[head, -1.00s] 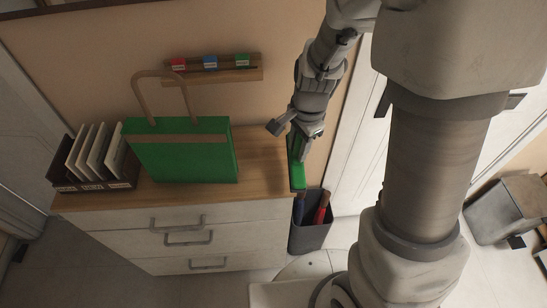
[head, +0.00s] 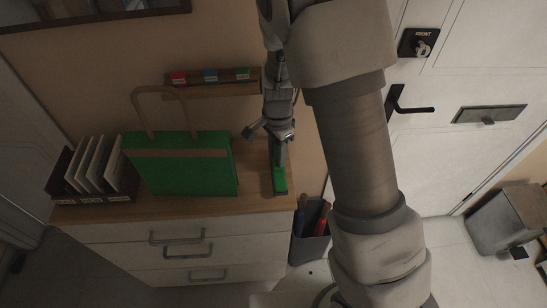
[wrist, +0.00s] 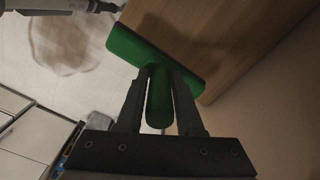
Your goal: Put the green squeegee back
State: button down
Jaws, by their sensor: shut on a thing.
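The green squeegee (wrist: 155,50) is in my gripper (wrist: 161,80). In the wrist view its handle (wrist: 160,102) lies between the two fingers and its wide head is beyond the fingertips. In the head view the squeegee (head: 280,180) hangs below my gripper (head: 278,150), by the right end of the wooden cabinet top. I cannot tell whether it touches the top. A wall rail (head: 215,88) bears red, blue and green labels, the green one (head: 243,74) at its right. A dark bin (head: 308,246) beside the cabinet holds a blue and a red thing.
A green bag (head: 182,172) with a looped handle stands on the cabinet top (head: 252,196), left of my gripper. A file box (head: 92,198) is at the far left. A white door (head: 440,150) and a grey waste bin (head: 507,220) are at the right.

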aim_at(274, 160)
jog(key=shift+w+a+f, duration=0.2)
jog(key=shift+w+f, duration=0.1)
jog(key=shift+w, duration=0.15)
jog(key=shift+w+a+f, duration=0.15)
jog(key=shift+w+f, duration=0.15)
jog(key=shift+w, duration=0.15)
jog(key=shift+f, duration=1.9)
jog(key=shift+f, duration=0.15)
jog(key=c, duration=0.5)
grip_release()
jog(key=shift+c, duration=0.2)
jog(key=shift+p, duration=0.3)
